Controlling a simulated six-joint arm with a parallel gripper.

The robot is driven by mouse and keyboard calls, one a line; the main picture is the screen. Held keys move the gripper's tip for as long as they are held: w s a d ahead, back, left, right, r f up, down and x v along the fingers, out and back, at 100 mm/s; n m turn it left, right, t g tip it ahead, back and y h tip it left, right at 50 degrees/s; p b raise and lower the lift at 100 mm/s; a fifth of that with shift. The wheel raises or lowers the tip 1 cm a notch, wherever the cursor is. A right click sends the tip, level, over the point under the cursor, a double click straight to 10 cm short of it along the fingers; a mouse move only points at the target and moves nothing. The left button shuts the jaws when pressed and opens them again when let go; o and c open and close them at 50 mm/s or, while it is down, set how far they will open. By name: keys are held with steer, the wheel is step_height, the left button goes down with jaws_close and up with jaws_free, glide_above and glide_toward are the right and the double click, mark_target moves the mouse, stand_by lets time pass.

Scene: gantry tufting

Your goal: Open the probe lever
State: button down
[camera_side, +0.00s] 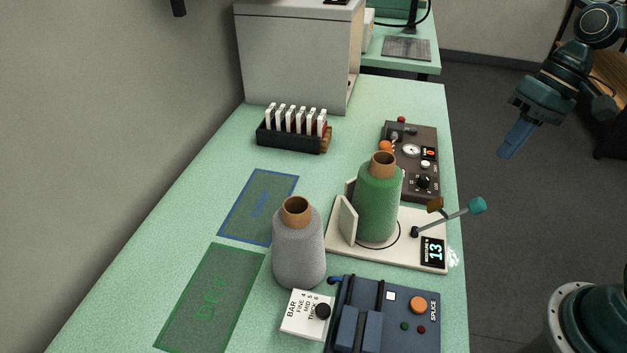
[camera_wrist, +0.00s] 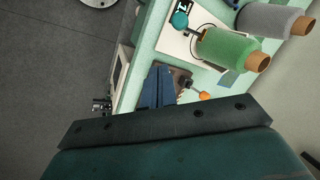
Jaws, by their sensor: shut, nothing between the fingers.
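The probe lever (camera_side: 450,217) is a thin grey rod with a teal knob at its end. It slants up and right from a dark pivot on a cream moisture meter base (camera_side: 345,255), and the knob overhangs the table's right edge. The knob also shows in the wrist view (camera_wrist: 180,20). A green yarn cone (camera_side: 377,205) stands upright on the base beside a cream upright plate. A small brown piece sits near the lever. My gripper (camera_side: 506,152) is shut and empty, in the air beyond the table's right edge, up and right of the lever and apart from it.
A grey cone (camera_side: 298,250) stands left of the meter. A blue splicer (camera_side: 385,318) and a white label block (camera_side: 305,314) are in front. A brown control box (camera_side: 415,165) is behind. A dark rack (camera_side: 290,138) holds several white pieces. The green and blue mats (camera_side: 255,205) are empty.

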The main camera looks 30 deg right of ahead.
steer(key=shift+s+d+r, duration=0.4)
steer(key=shift+d+r, duration=0.15)
steer(key=shift+d, duration=0.05)
steer(key=shift+s+d+r, duration=0.35)
steer(key=shift+d+r, duration=0.15)
steer(key=shift+d, duration=0.1)
steer(key=shift+a, duration=0.1)
steer(key=s+a+r+n+t+h, duration=0.1)
steer(key=s+a+r+t+h, duration=0.3)
steer(key=s, duration=0.4)
steer(key=shift+s+a+r+t, duration=0.2)
steer(key=shift+a+r+t, duration=0.1)
steer(key=shift+a, duration=0.4)
